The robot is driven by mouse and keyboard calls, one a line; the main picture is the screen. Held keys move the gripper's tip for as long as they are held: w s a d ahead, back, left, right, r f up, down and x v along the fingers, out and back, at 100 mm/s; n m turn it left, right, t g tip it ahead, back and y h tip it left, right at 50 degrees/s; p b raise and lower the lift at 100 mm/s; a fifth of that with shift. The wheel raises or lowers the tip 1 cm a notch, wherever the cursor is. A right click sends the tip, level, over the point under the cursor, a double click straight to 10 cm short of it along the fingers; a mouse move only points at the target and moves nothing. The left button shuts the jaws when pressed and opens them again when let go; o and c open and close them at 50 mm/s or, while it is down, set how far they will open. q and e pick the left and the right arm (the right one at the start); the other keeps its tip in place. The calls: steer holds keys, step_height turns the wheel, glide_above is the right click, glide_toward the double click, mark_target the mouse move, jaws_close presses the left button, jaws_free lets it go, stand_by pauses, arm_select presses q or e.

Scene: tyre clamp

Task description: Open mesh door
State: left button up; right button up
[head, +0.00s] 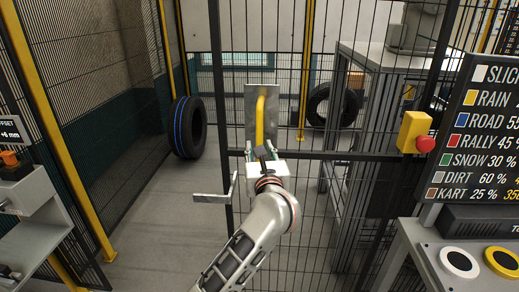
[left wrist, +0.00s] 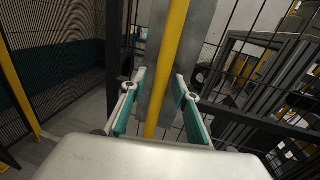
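The mesh door (head: 300,200) is a dark-framed wire panel in the middle of the head view. A yellow vertical bar handle (head: 260,118) is fixed to its grey metal plate (head: 249,100). My left gripper (head: 262,152) is at the lower part of the handle. In the left wrist view, the handle (left wrist: 172,60) runs between the two teal-padded fingers of my left gripper (left wrist: 160,82), with visible gaps on both sides. The gripper is open around the handle. My right gripper is not in view.
A blue-striped tyre (head: 187,127) stands behind the mesh on the left; another tyre (head: 332,105) is behind the door. A red button on a yellow box (head: 413,132) and a price board (head: 487,130) are at right. A metal bracket (head: 215,198) juts out left of my arm.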

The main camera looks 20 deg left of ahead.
mark_target(260, 117)
arm_select(q)
steer(key=shift+r, duration=0.15)
step_height(260, 117, up, 10)
steer(key=shift+f, duration=0.1)
stand_by(0.5)
stand_by(0.3)
